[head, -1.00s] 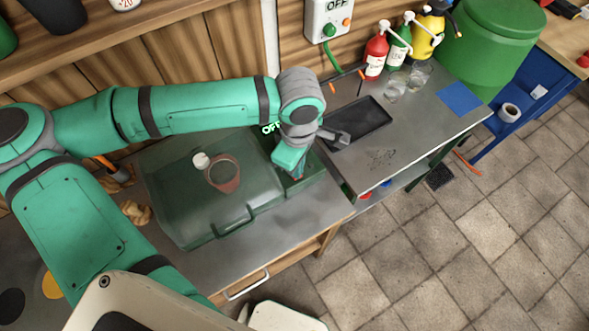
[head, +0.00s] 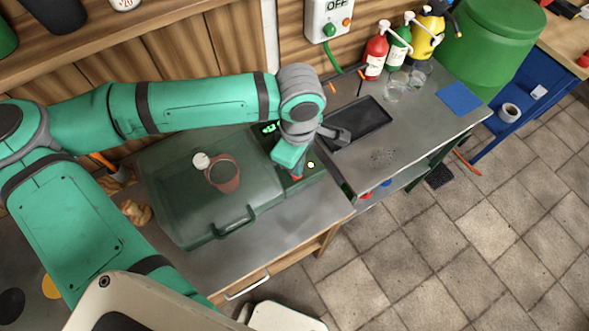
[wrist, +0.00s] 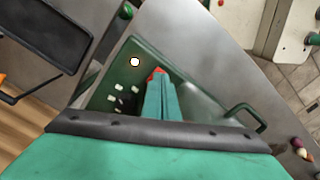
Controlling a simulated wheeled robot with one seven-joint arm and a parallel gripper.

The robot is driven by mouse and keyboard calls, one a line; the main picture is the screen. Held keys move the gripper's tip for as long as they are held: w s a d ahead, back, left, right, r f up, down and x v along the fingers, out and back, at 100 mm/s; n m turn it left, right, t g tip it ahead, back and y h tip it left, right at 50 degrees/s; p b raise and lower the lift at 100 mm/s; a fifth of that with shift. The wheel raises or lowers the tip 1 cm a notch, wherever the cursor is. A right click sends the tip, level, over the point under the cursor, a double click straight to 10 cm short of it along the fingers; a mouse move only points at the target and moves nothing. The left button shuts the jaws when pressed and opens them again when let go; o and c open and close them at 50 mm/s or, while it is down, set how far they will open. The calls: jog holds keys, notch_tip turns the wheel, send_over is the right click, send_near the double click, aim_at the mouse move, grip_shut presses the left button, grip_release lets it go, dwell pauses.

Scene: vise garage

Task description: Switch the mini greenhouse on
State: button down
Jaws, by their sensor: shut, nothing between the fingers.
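The mini greenhouse (head: 215,205) is a green box with a clear lid and a front handle. It stands on the metal bench, with a reddish pot and a small white item inside. Its control panel (head: 316,177) is at the right end. The panel display (head: 268,128) shows lit characters, partly hidden by my arm and hard to read. A small round lamp on the panel (head: 311,165) glows white; it also shows in the wrist view (wrist: 134,61). My gripper (head: 296,175) is shut and empty, pointing down at the panel. Whether its tip touches the panel is unclear.
A dark tray (head: 358,124) lies on the bench right of the greenhouse. Behind it stand several bottles, including a red one (head: 376,56), and glasses. A wall box (head: 330,15) reads OFF. A green barrel (head: 500,40) stands at the back right.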

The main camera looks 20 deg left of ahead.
jog(key=shift+r, duration=2.75)
